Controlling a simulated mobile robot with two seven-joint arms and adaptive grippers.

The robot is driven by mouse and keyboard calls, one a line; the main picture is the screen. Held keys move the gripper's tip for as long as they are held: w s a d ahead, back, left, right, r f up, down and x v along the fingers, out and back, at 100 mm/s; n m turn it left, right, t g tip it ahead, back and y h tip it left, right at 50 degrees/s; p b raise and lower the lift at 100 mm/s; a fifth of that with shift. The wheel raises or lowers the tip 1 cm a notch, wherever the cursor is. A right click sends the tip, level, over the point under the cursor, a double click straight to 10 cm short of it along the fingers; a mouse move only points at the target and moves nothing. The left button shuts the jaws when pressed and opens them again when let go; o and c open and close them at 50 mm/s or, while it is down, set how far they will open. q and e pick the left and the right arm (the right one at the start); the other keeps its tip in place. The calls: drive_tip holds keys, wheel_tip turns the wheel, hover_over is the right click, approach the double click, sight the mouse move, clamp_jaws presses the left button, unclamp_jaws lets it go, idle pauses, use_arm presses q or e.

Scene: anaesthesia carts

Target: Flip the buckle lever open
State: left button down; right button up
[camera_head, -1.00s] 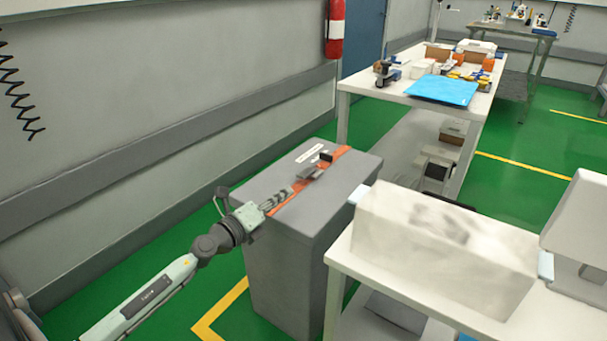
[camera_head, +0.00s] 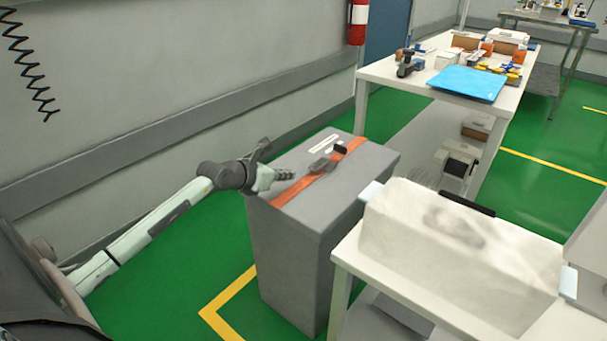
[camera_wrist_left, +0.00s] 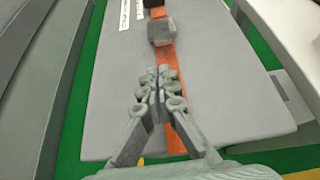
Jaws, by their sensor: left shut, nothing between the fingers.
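A grey case (camera_head: 290,245) stands on the floor with an orange strap (camera_head: 300,188) across its top. A grey buckle piece (camera_head: 321,166) sits on the strap, with a small black block (camera_head: 340,149) beyond it. The buckle piece also shows in the left wrist view (camera_wrist_left: 162,32). I cannot tell how its lever stands. My left gripper (camera_head: 289,174) is shut and empty, above the near left part of the case top. In the left wrist view its fingertips (camera_wrist_left: 161,72) lie over the strap, short of the buckle piece. My right gripper is not in view.
A white table with a large white box (camera_head: 455,235) stands close right of the case. A farther table holds a blue mat (camera_head: 468,83) and small items. The wall (camera_head: 130,125) runs along the left. Green floor is clear in front of the case.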

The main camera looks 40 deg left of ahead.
sight(318, 166)
use_arm(q)
drive_tip(key=x, duration=0.7)
drive_tip(key=shift+f, duration=0.1)
drive_tip(key=shift+w+d+f, duration=0.1)
drive_tip(key=shift+w+f, duration=0.1)
drive_tip(key=shift+w, duration=0.25)
drive_tip(key=shift+b, duration=0.3)
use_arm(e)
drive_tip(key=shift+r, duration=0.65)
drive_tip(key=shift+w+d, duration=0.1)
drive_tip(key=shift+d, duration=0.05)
